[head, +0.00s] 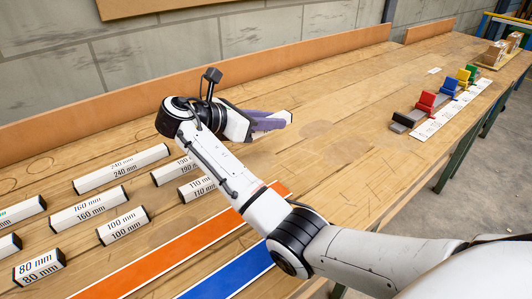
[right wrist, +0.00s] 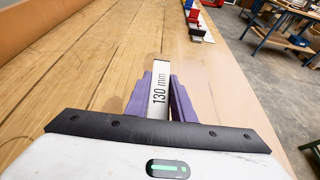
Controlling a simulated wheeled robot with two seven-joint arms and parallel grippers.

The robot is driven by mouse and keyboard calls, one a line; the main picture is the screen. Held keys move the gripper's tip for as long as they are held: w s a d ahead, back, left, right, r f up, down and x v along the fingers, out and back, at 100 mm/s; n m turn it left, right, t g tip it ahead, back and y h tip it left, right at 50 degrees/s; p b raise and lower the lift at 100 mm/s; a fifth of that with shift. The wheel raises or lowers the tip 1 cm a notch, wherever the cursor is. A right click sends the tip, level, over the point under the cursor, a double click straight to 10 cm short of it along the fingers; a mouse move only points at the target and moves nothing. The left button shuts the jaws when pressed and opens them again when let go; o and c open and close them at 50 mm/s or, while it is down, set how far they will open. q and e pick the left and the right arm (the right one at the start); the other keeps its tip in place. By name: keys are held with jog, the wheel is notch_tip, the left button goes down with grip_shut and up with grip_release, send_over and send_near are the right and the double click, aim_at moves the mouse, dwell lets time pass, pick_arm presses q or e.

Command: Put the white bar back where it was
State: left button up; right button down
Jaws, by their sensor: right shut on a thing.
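My right gripper (head: 268,121), with purple fingers, is shut on a white bar with black print reading 130 mm (right wrist: 160,88). In the right wrist view the bar stands between the two purple fingers (right wrist: 160,98) and points away from the wrist. In the head view a small part of the bar's white end (head: 286,116) shows at the fingertips; the rest is hidden by the fingers. The gripper is over the bench, beyond the labelled bars; its exact height is hard to tell. My left gripper is not in view.
Several white bars lie in rows at left, including 240 mm (head: 122,168), 160 mm (head: 90,209), 190 mm (head: 172,171) and 110 mm (head: 199,188). An orange strip (head: 160,259) and a blue strip (head: 235,270) lie in front. Coloured blocks (head: 426,102) stand at far right. Mid-bench is clear.

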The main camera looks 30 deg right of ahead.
aim_at(269, 156)
notch_tip(269, 156, down, 4)
jog(key=shift+r, duration=0.1)
notch_tip(269, 156, down, 4)
jog(key=shift+f+b, duration=0.25)
jog(key=shift+b, duration=0.5)
jog(key=c, duration=1.5)
grip_release()
jog(key=shift+f, duration=0.1)
